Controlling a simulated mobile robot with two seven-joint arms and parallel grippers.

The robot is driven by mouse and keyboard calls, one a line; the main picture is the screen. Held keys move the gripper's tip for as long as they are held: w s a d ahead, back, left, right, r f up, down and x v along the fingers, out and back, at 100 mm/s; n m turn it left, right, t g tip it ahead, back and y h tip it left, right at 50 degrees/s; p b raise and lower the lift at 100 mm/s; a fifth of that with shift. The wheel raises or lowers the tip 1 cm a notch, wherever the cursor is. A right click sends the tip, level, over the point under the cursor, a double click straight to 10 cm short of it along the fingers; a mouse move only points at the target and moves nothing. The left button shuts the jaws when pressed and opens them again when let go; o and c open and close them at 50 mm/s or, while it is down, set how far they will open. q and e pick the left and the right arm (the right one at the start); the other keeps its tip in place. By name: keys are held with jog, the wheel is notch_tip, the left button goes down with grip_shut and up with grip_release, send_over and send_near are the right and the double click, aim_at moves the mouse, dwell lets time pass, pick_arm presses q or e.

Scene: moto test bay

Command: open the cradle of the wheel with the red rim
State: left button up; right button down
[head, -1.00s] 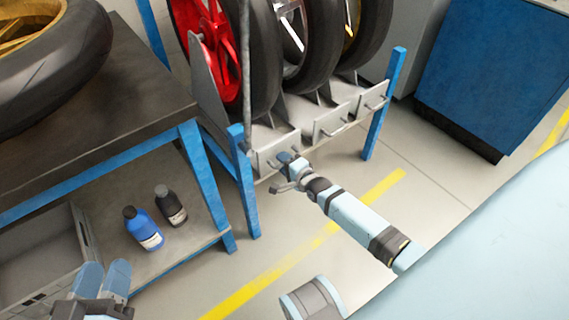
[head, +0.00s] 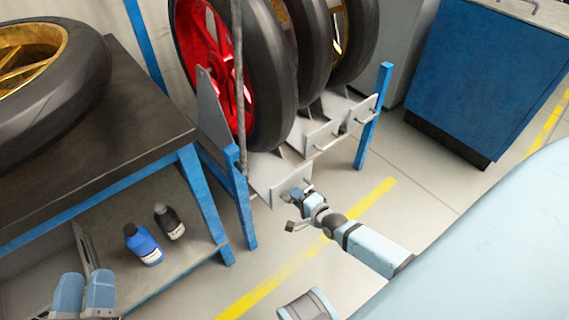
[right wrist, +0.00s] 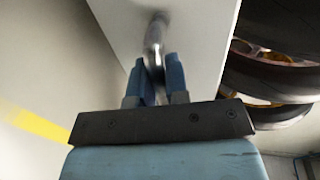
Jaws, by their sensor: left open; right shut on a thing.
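The wheel with the red rim (head: 248,105) and black tyre stands in the leftmost cradle of the rack. That cradle's grey front plate (head: 272,190) stands further out than the plates of the two cradles beside it. My right gripper (head: 299,193) is shut on the cradle's handle; in the right wrist view the blue fingers (right wrist: 157,78) close around the metal handle (right wrist: 155,38) on the pale plate. The fingers partly hide the handle. My left gripper (head: 84,288) is open and empty at the lower left, in front of the workbench.
Two more wheels (head: 352,40) stand in cradles to the right, between blue rack posts (head: 374,115). A workbench (head: 130,125) at left carries a gold-rimmed wheel (head: 85,75); bottles (head: 143,245) stand on its lower shelf. The floor before the rack is clear.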

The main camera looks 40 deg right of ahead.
pick_arm(q)
jog(key=s+a+f+g+y+p, duration=0.1)
jog(key=a+f+g+y+p, duration=0.3)
jog(key=f, duration=0.5)
jog(key=shift+f+g+p, duration=0.35)
jog(key=shift+g+p, duration=0.05)
jog(key=shift+p, duration=0.15)
pick_arm(e)
jog(key=f+v, duration=0.1)
jog(key=v, duration=0.7)
jog(key=f+v, duration=0.2)
jog(key=v, duration=0.7)
jog(key=shift+s+d+f, duration=0.15)
jog(key=shift+s+f, duration=0.1)
jog(key=shift+s, duration=0.3)
jog(key=c, duration=1.1)
grip_release()
jog(key=shift+r, duration=0.1)
